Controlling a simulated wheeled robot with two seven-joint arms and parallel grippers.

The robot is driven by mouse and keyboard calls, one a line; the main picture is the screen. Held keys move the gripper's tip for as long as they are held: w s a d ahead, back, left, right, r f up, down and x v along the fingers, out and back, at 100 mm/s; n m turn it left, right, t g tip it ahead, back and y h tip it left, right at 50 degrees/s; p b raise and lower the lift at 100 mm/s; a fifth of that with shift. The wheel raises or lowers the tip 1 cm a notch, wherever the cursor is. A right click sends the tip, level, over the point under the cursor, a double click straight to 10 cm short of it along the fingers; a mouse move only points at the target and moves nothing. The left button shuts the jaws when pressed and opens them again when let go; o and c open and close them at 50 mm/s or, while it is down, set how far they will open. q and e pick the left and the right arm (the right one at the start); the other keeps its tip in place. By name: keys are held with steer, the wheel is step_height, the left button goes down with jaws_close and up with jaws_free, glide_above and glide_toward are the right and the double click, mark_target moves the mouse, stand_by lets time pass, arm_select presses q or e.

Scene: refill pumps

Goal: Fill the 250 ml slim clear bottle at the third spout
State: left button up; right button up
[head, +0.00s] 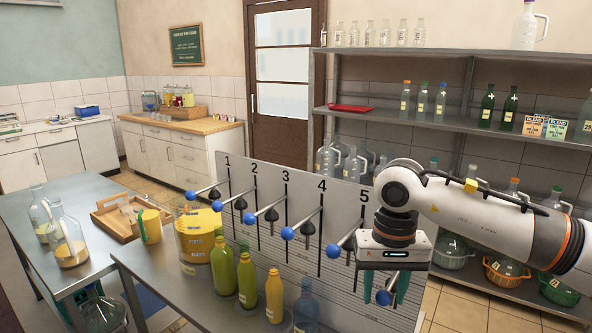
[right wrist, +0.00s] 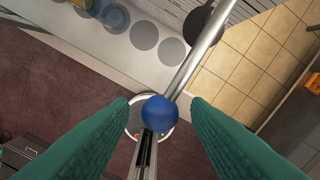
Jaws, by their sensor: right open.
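My right gripper (head: 385,285) is open, fingers pointing down, at the right end of the numbered pump panel (head: 300,215). A blue lever ball (right wrist: 160,111) sits between its green fingers with space on both sides; it also shows in the head view (head: 383,298). The third pump's lever ball (head: 249,218) stands to the left, below the number 3. Several small clear bottles (head: 384,33) stand on the top shelf; I cannot tell whether one is the 250 ml slim bottle. The area under the third spout is largely hidden by the panel and bottles. My left gripper is not in view.
Green and yellow filled bottles (head: 247,280) and a large yellow tub (head: 197,240) stand along the pump counter. A wooden tray (head: 112,222) and glass jugs (head: 68,240) are on the left table. Bottle shelves (head: 430,120) stand behind. Bare round pads (right wrist: 145,35) show in the wrist view.

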steer(key=c, duration=0.7)
steer(key=shift+r, duration=0.15)
steer(key=shift+c, duration=0.2)
steer(key=shift+r+p, duration=0.45)
steer(key=shift+r, duration=0.2)
step_height(320, 180, up, 4)
steer(key=shift+r+p, duration=0.15)
steer(key=shift+p, duration=1.1)
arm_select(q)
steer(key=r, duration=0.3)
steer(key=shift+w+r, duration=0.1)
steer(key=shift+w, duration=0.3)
arm_select(e)
steer(key=o, duration=0.9)
